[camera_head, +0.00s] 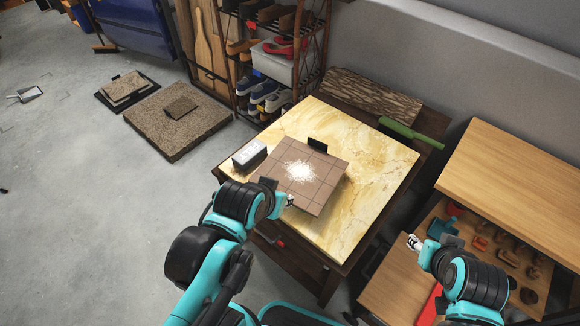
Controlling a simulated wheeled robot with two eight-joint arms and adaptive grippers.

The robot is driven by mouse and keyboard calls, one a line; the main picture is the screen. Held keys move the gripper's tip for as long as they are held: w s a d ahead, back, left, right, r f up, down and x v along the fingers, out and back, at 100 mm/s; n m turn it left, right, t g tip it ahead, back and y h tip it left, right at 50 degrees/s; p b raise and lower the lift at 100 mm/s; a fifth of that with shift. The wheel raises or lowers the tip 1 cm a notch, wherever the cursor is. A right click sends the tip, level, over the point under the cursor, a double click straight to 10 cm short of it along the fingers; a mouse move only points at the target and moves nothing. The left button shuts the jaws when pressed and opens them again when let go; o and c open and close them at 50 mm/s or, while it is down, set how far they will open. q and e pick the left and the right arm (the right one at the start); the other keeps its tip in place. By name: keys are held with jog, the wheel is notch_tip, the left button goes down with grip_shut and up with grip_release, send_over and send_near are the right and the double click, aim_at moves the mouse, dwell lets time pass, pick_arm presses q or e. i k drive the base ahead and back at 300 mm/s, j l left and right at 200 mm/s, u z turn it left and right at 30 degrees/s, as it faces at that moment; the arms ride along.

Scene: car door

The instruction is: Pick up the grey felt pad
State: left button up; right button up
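A small grey block with a pale top and darker side (249,155) lies at the left edge of the marbled yellow table (385,170); it may be the grey felt pad, but its material is too small to tell. A brown tiled board (325,185) lies beside it, with white powder (299,171) heaped on its middle. My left gripper (289,201) is over the board's front edge, to the right of and nearer than the grey block, apart from it. My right gripper (414,242) is right of the table, near the wooden workbench. Both sets of fingertips are too small to read.
A small black upright piece (317,145) stands at the board's back edge. A green long-handled tool (411,132) lies behind the table's right corner. A shoe rack (270,60) stands behind. The wooden workbench (525,170) has tools on its lower shelf. The table's right part is clear.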

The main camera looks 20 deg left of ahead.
aim_at(244, 158)
jog(key=i+j+z, duration=0.3)
jog(key=j, duration=1.25)
jog(key=j+z, duration=0.35)
jog(key=j, duration=1.15)
jog(key=k, duration=0.1)
